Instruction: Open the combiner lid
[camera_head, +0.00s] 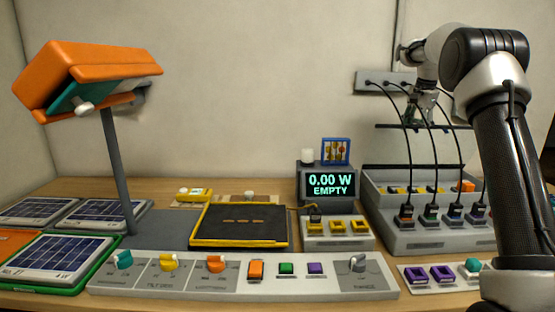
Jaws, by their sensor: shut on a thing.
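The combiner is likely the grey box (440,240) at the right, with several black plugs along its front. Behind its slots, a dark bar (392,126) stands raised above a lower dark rail (395,167); they look like the edges of an upright, see-through lid, though the pane itself is hard to see. My gripper (424,118) reaches down from the upper right and is shut at the middle of the raised bar. Cables and the small scale partly hide the fingertips and their contact.
Black cables (407,125) hang from a grey wall plate to the plugs, close around my gripper. A display (328,184) reads 0.00 W EMPTY. A switch panel (240,275) lines the front. An orange lamp (85,80) and solar panels (55,257) stand left.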

